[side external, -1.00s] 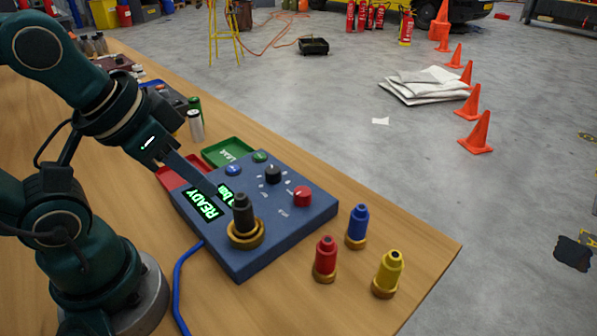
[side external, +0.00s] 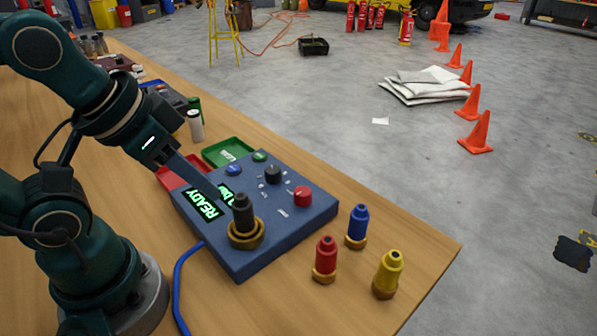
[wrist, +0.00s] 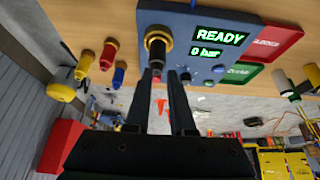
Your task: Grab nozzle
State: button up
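A black nozzle (side external: 243,209) stands upright in a brass ring on the blue control panel (side external: 300,225); it also shows in the wrist view (wrist: 157,52). Red (side external: 325,256), blue (side external: 357,222) and yellow (side external: 389,270) nozzles stand on brass bases on the table right of the panel. My gripper (side external: 216,192) hangs over the panel's display, up and left of the black nozzle. In the wrist view its two dark fingers (wrist: 166,74) are apart with nothing held between them, their tips just short of the black nozzle. Whether they touch it I cannot tell.
The panel carries a red button (side external: 302,196), a black knob (side external: 273,174) and a lit READY display. Red and green (side external: 227,152) trays lie behind it. A blue hose (side external: 178,290) runs from the panel's left side.

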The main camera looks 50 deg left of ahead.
jog(key=o, duration=0.6)
jog(key=shift+o, duration=0.2)
